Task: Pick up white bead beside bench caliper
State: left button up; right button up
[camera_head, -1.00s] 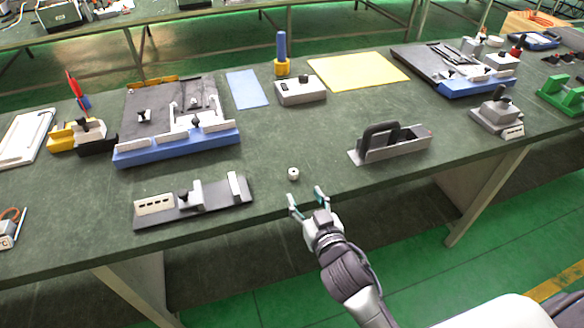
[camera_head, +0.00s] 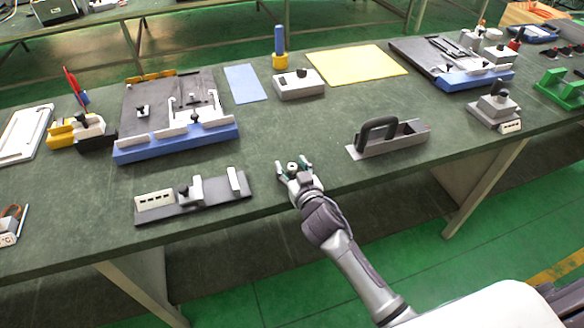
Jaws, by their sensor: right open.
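The white bead (camera_head: 292,166) is a small white ring-like piece with a dark centre, on the green bench top (camera_head: 270,130) near its front edge. My right gripper (camera_head: 294,169) reaches over the front edge and is open, with one finger on each side of the bead. I cannot tell whether the fingers touch it. The bench caliper (camera_head: 192,198), seemingly the dark plate with grey and white blocks, lies to the left of the bead. My left gripper is not in view.
A grey holder with a black handle (camera_head: 388,140) stands right of my gripper. A blue-edged fixture (camera_head: 175,142) lies behind left. A grey box (camera_head: 299,86), a blue sheet (camera_head: 245,84) and a yellow sheet (camera_head: 356,65) lie farther back. Bench top around the bead is clear.

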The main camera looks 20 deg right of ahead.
jog(key=shift+c, duration=0.2)
jog(key=c, duration=0.9)
jog(key=shift+c, duration=0.3)
jog(key=shift+r, duration=0.1)
